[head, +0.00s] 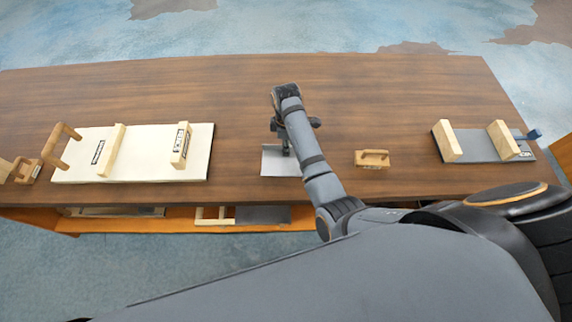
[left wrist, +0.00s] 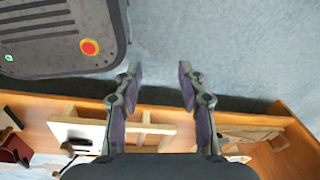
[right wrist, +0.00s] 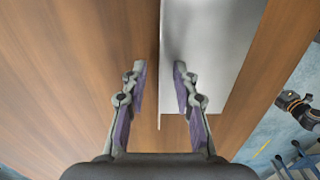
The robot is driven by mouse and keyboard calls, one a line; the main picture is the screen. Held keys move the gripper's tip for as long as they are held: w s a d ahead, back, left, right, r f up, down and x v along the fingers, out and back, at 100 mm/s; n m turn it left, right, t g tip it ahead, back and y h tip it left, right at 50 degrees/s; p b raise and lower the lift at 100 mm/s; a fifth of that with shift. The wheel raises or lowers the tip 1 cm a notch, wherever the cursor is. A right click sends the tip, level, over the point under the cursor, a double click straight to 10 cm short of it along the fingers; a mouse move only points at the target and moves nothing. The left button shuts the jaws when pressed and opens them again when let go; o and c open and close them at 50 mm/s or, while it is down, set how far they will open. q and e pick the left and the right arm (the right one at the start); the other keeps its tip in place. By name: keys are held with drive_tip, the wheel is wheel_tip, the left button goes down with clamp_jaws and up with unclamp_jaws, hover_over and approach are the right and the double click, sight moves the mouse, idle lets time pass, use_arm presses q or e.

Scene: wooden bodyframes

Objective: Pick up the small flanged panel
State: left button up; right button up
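The small flanged panel (head: 279,164) is a light grey sheet near the front middle of the table. In the right wrist view the panel (right wrist: 222,60) spreads to the right, and its thin upright flange is seen nearly edge-on between my right fingers. My right gripper (right wrist: 160,70) is open around that flange, with a gap on both sides. In the head view the right gripper (head: 286,148) points down over the panel and partly hides it. My left gripper (left wrist: 160,68) is open and empty, away from the panel; it is out of the head view.
A large cream panel (head: 140,136) with wooden blocks lies left on the table (head: 240,100). A small wooden handle block (head: 372,159) stands right of the panel. A grey panel with two wooden blocks (head: 480,145) lies far right. A lower shelf (head: 180,222) holds more parts.

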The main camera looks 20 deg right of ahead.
clamp_jaws()
drive_tip(key=shift+r, duration=0.1)
idle(0.4)
